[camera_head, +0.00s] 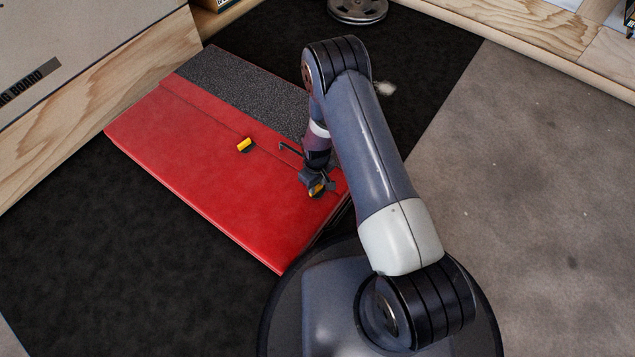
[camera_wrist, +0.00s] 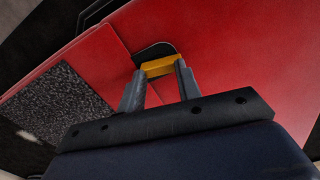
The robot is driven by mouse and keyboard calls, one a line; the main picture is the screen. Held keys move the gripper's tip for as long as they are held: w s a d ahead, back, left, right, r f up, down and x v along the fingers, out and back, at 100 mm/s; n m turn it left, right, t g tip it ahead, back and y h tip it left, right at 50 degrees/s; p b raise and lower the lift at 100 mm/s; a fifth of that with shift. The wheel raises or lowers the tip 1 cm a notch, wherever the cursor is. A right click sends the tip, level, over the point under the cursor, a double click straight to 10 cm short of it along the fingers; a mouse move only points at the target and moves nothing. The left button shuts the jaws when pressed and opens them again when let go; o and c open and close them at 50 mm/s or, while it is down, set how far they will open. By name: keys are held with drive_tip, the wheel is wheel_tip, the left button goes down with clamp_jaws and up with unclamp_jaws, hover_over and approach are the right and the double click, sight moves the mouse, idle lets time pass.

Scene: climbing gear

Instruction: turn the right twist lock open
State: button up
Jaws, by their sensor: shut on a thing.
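The right twist lock (camera_head: 317,188) is a small yellow knob on the red case (camera_head: 205,155). In the wrist view the yellow knob (camera_wrist: 160,66) sits on a black plate on the red surface (camera_wrist: 235,50). My gripper (camera_head: 318,184) is at this lock, and in the wrist view its two fingers (camera_wrist: 159,82) are shut on the knob, one on each side. The left twist lock (camera_head: 245,145), also yellow, is free and apart from my gripper. My arm and gripper partly hide the right lock in the head view.
A dark grey textured strip (camera_head: 240,90) runs along the case's far side. A dark handle (camera_head: 289,148) lies between the locks. A wooden board (camera_head: 150,90) stands at the left, and a round metal plate (camera_head: 357,9) lies at the back. Grey floor (camera_head: 540,190) at the right is clear.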

sight(317, 188)
drive_tip(key=shift+f+n, duration=0.9)
drive_tip(key=o, duration=0.9)
drive_tip(key=shift+r, duration=0.1)
drive_tip(key=o, duration=0.4)
wheel_tip(317, 188, up, 8)
drive_tip(key=p, duration=0.3)
drive_tip(key=shift+s+f+p, duration=0.1)
drive_tip(key=shift+f+p, duration=0.1)
drive_tip(key=shift+p, duration=0.2)
drive_tip(key=shift+o, duration=0.2)
drive_tip(key=r, duration=0.1)
drive_tip(key=s+d+r+p, duration=0.1)
drive_tip(key=r, duration=0.1)
drive_tip(key=r+p, duration=0.1)
drive_tip(key=r, duration=0.1)
drive_tip(key=shift+s+d, duration=0.15)
drive_tip(key=shift+d, duration=0.25)
